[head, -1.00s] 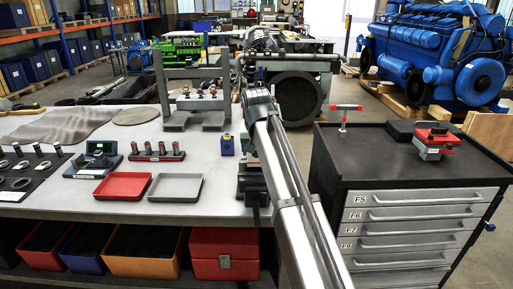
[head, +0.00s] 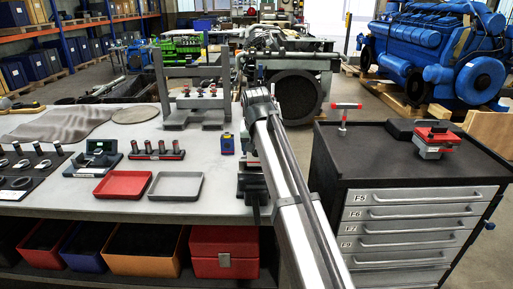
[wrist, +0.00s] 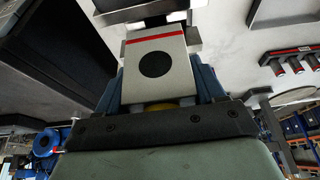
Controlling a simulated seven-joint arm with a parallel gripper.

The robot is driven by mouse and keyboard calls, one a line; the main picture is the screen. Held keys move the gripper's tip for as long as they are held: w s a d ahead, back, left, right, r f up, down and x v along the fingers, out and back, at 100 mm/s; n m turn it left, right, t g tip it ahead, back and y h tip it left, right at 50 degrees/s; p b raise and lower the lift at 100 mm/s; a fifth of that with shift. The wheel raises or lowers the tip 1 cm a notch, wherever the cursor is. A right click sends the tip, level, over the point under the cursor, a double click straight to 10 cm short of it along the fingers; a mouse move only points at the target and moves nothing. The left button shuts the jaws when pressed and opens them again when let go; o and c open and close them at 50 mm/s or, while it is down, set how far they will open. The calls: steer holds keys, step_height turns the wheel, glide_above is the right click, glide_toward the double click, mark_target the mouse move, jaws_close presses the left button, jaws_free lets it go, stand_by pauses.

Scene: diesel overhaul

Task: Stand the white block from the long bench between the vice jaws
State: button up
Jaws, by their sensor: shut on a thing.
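The white block (wrist: 161,62) has a black round spot and a red stripe across its far end. It sits between the blue fingers of my gripper (wrist: 160,85) in the wrist view, and the gripper is shut on it. Grey metal jaws (wrist: 196,38) of the vice show around the block's far end; I cannot tell whether the block touches them. In the head view the vice (head: 246,183) stands at the long bench's front right edge, partly behind my arm. My gripper and the block are hidden there.
The long bench (head: 110,208) carries a red tray (head: 124,196), a grey tray (head: 175,197), a peg rack (head: 157,156) and a small blue object (head: 227,145). A dark-topped drawer cabinet (head: 380,165) stands to the right, bearing a red-and-grey device (head: 434,137).

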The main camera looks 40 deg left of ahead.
mark_target(257, 160)
steer(key=shift+f, duration=2.55)
stand_by(1.8)
steer(key=o, duration=1.5)
steer(key=shift+o, duration=0.2)
steer(key=shift+r, duration=0.1)
steer(key=shift+r, duration=3.9)
